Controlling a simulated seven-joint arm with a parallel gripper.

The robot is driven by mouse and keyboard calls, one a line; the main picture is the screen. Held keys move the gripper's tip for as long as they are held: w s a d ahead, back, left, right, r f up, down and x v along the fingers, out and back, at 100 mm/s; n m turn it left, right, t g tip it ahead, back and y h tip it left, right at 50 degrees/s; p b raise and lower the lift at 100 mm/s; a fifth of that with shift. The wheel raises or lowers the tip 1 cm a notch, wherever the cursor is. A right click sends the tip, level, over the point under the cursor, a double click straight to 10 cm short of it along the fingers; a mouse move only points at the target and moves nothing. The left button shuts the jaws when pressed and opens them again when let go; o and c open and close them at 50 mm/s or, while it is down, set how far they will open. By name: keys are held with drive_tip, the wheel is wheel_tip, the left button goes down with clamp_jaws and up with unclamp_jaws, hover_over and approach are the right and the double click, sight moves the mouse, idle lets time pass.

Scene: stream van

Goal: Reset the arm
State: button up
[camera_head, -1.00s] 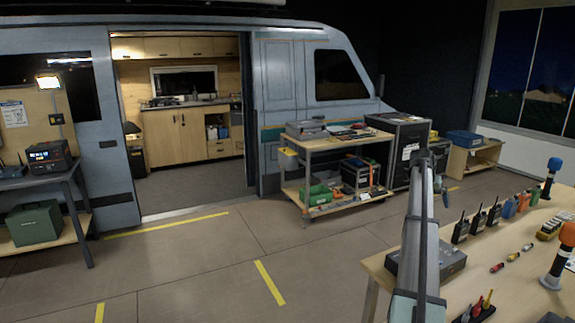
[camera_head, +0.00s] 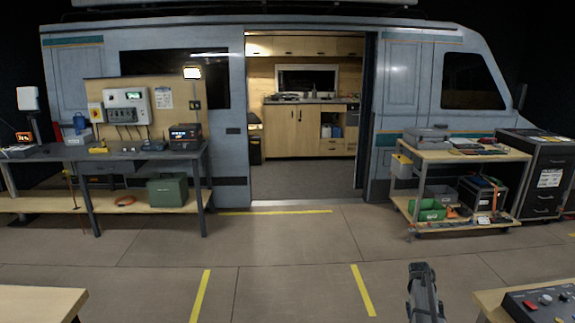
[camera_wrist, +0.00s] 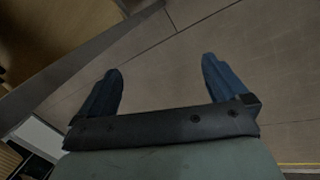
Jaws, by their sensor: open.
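My gripper (camera_wrist: 161,78) shows in the wrist view with its two dark blue fingers wide apart. Nothing is between them; grey-brown floor (camera_wrist: 165,62) lies beyond. In the head view, part of my arm rises at the bottom right, over the floor and just left of a wooden table (camera_head: 490,308); I cannot make out the fingers there.
A control box (camera_head: 543,304) sits on the right table. Another wooden table (camera_head: 40,300) fills the bottom left corner. A workbench (camera_head: 70,155), the van (camera_head: 400,75) with its open doorway and a tool cart (camera_head: 460,157) stand farther back. The floor between is clear.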

drive_tip(key=s+a+f+n+g+y, duration=0.1)
drive_tip(key=s+a+f, duration=0.8)
drive_tip(key=a, duration=0.2)
drive_tip(key=s+a+f+n+g+y, duration=0.1)
drive_tip(key=s+a+f+n, duration=0.1)
drive_tip(key=s+a+f, duration=0.9)
drive_tip(key=s+a+f+g, duration=0.1)
drive_tip(key=s+a, duration=0.4)
drive_tip(key=s, duration=0.4)
drive_tip(key=s+a+f+n+g, duration=0.1)
drive_tip(key=s+a, duration=0.3)
drive_tip(key=s, duration=0.5)
drive_tip(key=s+a+f+g+y, duration=0.1)
drive_tip(key=s+a+f, duration=0.1)
drive_tip(key=s+a, duration=0.3)
drive_tip(key=s, duration=0.4)
drive_tip(key=shift+s+a+f+n+g, duration=0.15)
drive_tip(key=shift+a+f+n+g, duration=0.05)
drive_tip(key=shift+a+n+g, duration=0.1)
